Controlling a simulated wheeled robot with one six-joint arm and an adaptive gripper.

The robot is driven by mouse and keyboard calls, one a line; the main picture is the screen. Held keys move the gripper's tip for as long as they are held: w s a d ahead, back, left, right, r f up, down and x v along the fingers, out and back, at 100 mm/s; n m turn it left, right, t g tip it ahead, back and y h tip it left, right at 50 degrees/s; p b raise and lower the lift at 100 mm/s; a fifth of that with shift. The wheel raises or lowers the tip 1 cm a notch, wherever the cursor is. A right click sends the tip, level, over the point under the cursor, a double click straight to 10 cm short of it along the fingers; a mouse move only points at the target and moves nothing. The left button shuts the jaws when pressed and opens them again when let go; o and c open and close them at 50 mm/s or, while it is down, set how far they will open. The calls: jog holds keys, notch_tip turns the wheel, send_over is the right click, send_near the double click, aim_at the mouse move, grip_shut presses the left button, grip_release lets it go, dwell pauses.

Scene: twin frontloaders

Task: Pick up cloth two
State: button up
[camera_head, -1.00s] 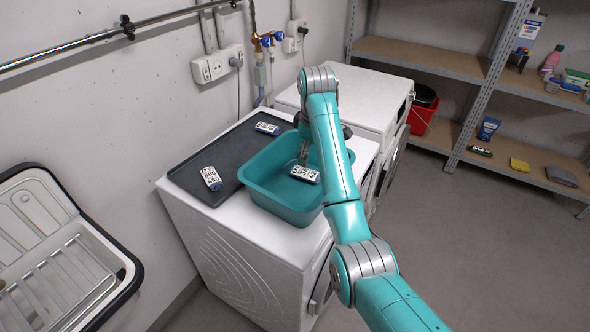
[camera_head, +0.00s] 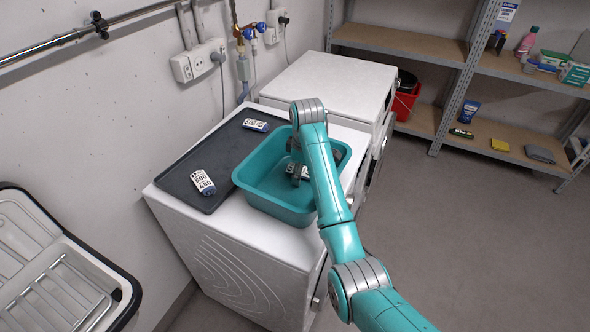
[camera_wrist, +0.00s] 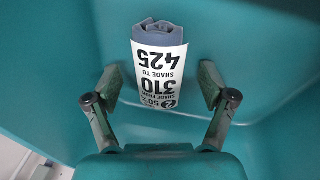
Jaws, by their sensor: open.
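A rolled grey-blue cloth (camera_wrist: 160,35) with a white printed label lies in the teal tub (camera_head: 270,208). In the wrist view its label reads 310 and 425, with a small 2 in a black circle. In the head view the cloth (camera_head: 304,172) is partly hidden by my arm. My gripper (camera_wrist: 158,88) is open, with a finger on each side of the cloth's labelled part and visible gaps between. In the head view my gripper (camera_head: 296,168) is down inside the tub.
Two more labelled rolls, one near (camera_head: 203,182) and one farther back (camera_head: 256,125), lie on the dark tray (camera_head: 215,150) left of the tub. The tub stands on a white washer (camera_head: 225,245). A second machine (camera_head: 330,85) stands behind. Tub walls surround my gripper.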

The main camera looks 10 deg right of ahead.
jog(key=c, duration=1.3)
jog(key=shift+a, duration=0.1)
